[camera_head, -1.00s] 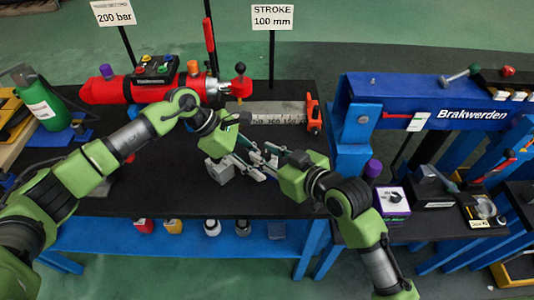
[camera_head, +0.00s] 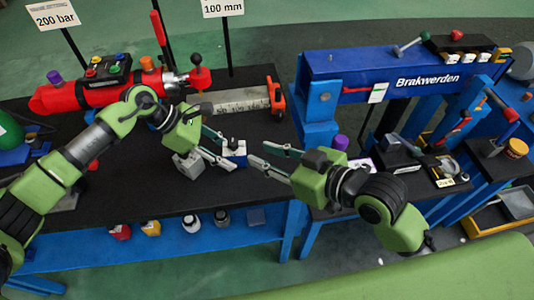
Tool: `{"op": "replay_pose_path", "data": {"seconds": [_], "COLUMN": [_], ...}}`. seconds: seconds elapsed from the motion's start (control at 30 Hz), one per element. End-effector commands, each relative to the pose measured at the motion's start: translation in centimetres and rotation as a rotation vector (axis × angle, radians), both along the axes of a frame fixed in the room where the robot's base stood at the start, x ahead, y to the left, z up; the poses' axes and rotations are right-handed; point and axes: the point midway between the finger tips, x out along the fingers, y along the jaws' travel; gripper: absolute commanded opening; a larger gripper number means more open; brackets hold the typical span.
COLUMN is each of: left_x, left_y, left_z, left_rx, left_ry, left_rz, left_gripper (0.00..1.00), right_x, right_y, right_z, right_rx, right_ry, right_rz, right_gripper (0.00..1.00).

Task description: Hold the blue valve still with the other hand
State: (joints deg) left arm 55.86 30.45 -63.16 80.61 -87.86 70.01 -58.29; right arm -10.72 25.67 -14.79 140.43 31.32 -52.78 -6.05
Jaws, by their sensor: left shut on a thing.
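The blue valve (camera_head: 236,159), a small white and blue block, stands on the dark bench between my two grippers. My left gripper (camera_head: 225,151) reaches it from the left and is shut on it; the fingers partly cover it. My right gripper (camera_head: 258,152) is to the right of the valve, fingers pointing left toward it. Its two fingers are apart with nothing between them, and a small gap separates them from the valve.
A grey block (camera_head: 188,168) stands beneath my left gripper. The red cylinder (camera_head: 100,92) and a steel ruler block (camera_head: 232,101) lie behind. The blue press frame (camera_head: 385,75) stands to the right. The bench front (camera_head: 130,203) is mostly clear.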

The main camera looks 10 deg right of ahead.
Motion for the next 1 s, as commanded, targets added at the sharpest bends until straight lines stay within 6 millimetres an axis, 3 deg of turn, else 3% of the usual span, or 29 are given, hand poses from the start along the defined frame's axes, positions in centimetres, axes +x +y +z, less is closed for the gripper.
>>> {"op": "replay_pose_path", "data": {"seconds": [0.1,0.13,0.2,0.63,1.0], "left_x": [0.0,0.0,0.0,0.1,0.6], "left_y": [0.0,0.0,0.0,0.5,5.0], "left_z": [0.0,0.0,0.0,0.6,6.2], "left_rx": [0.001,0.001,0.001,0.001,0.002], "left_ry": [0.0,0.0,0.0,-0.002,-0.003], "left_rz": [0.0,0.0,0.0,0.001,0.002], "left_gripper": [0.05,0.39,0.54,0.54,0.54], "right_x": [0.0,0.0,0.0,0.0,0.0], "right_y": [0.0,0.0,0.0,0.0,0.0], "right_z": [0.0,0.0,0.0,0.0,0.0], "right_rx": [0.0,0.0,0.0,0.0,0.0], "right_ry": [0.0,0.0,0.0,0.0,0.0], "right_rz": [0.0,0.0,0.0,0.0,0.0], "right_gripper": [0.26,0.26,0.26,0.26,0.26]}}
